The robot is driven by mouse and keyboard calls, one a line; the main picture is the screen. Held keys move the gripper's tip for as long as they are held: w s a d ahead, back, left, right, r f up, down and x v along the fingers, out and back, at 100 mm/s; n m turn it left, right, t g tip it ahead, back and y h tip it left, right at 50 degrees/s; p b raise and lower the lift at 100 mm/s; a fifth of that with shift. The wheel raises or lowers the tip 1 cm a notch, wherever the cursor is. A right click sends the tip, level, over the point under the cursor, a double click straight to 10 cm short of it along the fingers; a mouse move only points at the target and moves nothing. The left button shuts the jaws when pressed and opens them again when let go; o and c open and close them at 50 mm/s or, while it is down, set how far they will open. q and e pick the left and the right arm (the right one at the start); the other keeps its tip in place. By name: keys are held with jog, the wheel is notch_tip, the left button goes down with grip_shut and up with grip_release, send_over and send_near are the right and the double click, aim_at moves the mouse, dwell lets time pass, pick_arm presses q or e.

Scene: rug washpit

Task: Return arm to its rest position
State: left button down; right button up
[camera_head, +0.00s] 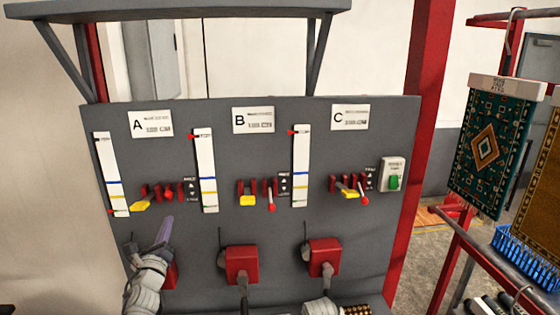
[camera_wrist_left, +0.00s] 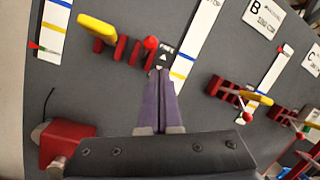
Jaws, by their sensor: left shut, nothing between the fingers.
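My left gripper (camera_head: 168,222) comes up from the lower left of the head view, in front of the grey panel (camera_head: 290,225) below station A. Its purple fingers are together, with nothing between them. In the left wrist view the shut fingers (camera_wrist_left: 163,78) point up at the panel, close to the red-knobbed lever (camera_wrist_left: 151,43) and a small label; I cannot tell whether they touch. The yellow handle (camera_wrist_left: 97,28) is to their left. My right gripper does not show.
Stations B (camera_head: 253,120) and C (camera_head: 350,117) have similar levers and white gauge strips. Red boxes (camera_head: 242,265) jut out lower on the panel. A green button (camera_head: 394,182) is at right. A shelf (camera_head: 190,10) overhangs the panel. Patterned rugs (camera_head: 489,150) hang at right.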

pick_arm(q)
jog(key=s+d+f+n+g+b, duration=0.1)
jog(key=d+f+n+g+b, duration=0.1)
jog(key=d+f+n+g, duration=0.45)
jog(key=d+f+n+g+b, duration=0.1)
jog(key=d+f+n, duration=0.3)
jog(key=f, duration=0.6)
jog(key=s+d+f+n+g+b, duration=0.1)
jog(key=d+f+n+g+b, duration=0.2)
jog(key=f+n, duration=0.45)
jog(key=s+d+f+n+g+b, duration=0.1)
jog(key=s+d+f+n+g, duration=0.2)
jog(key=s+d, duration=0.6)
jog(key=s+d+f+n+g+h+b, duration=0.1)
jog(key=s+d+f+n+g, duration=0.2)
jog(key=s+d+f+g, duration=0.4)
jog(key=shift+s+d+f+n+h, duration=0.35)
jog(key=shift+s+d+f, duration=0.55)
jog(key=shift+s, duration=0.35)
